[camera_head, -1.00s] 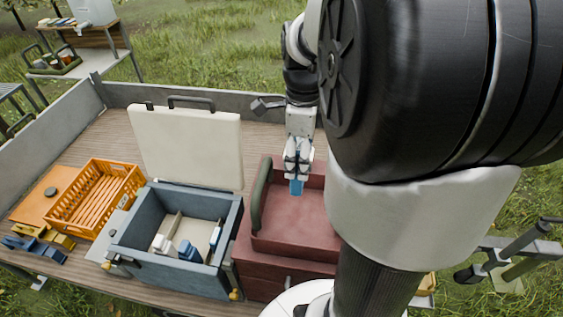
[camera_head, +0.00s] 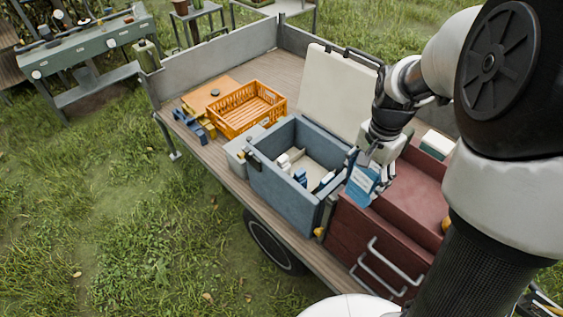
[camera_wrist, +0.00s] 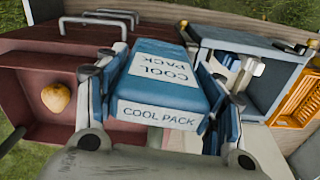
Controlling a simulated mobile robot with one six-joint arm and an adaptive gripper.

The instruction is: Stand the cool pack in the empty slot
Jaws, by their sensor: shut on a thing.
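The cool pack (camera_head: 362,184) is blue with a white label reading "COOL PACK". My gripper (camera_head: 374,163) is shut on it and holds it over the red chest, just right of the cool box. In the wrist view the pack (camera_wrist: 165,75) sits between both fingers, its lettering facing the camera. The blue-grey cool box (camera_head: 280,185) stands open, with pale dividers inside. Blue and white items (camera_head: 300,177) stand in it. Its inside also shows at the right of the wrist view. My gripper and the pack hide part of its right side; I cannot tell which slot is empty.
The cool box's pale lid (camera_head: 335,92) stands open behind it. The red chest (camera_head: 385,245) with metal handles is beside it on the right. An orange crate (camera_head: 248,108) lies to the left on the trailer bed. A yellowish round fruit (camera_wrist: 56,97) lies in the red tray.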

